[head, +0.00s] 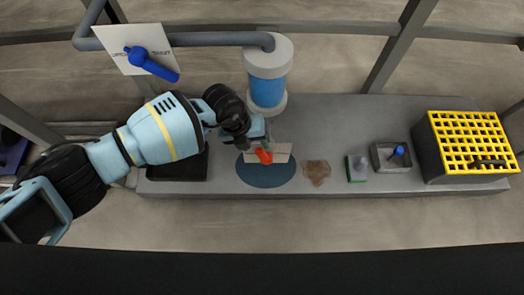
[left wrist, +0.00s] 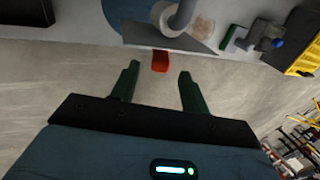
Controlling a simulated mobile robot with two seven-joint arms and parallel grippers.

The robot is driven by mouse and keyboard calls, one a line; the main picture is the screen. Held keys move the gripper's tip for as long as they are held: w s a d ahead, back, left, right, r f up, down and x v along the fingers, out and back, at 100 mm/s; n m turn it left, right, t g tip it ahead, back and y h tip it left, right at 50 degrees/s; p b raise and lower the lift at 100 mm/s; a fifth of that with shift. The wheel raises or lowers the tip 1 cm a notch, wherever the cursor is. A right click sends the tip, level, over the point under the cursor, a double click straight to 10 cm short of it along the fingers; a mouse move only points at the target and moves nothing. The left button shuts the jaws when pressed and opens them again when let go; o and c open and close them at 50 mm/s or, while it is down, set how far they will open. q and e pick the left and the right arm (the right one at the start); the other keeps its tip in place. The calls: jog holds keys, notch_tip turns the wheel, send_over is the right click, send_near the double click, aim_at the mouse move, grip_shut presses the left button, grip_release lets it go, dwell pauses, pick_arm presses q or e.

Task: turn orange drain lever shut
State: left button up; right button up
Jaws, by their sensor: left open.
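The orange drain lever (head: 264,156) is in front of a pale plate (head: 281,153) over a dark blue round mat or disc (head: 266,175), below the blue and white column. My left gripper (head: 260,140) reaches in from the left and partly covers the lever and plate. In the left wrist view the two green fingers of my left gripper (left wrist: 159,70) are apart and empty. The lever, red-orange there (left wrist: 160,61), shows between and just beyond the fingertips, with no contact visible. My right gripper is not in view.
The blue and white column (head: 267,80) rises close behind the gripper. A panel with a blue lever (head: 150,63) is at upper left. A brown stain (head: 317,172), a green-edged block (head: 357,168), a small grey tray (head: 376,160) and a yellow-grid crate (head: 468,142) lie to the right.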

aim_at(262, 154)
pick_arm(q)
jog(key=shift+s+d+f, duration=0.1)
jog(key=shift+d+f, duration=0.05)
jog(key=shift+f, duration=0.25)
jog(key=b+x, duration=0.3)
jog(key=x, duration=0.3)
jog(key=shift+b, duration=0.3)
jog(key=shift+d+f, duration=0.1)
jog(key=shift+f, duration=0.2)
jog(key=shift+d+f+b, duration=0.1)
jog(key=shift+f+b, duration=0.1)
jog(key=shift+b, duration=0.1)
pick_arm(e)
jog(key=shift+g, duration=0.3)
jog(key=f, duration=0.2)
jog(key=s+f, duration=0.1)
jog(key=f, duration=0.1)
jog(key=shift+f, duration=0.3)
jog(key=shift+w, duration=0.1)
pick_arm(q)
jog(key=c, duration=1)
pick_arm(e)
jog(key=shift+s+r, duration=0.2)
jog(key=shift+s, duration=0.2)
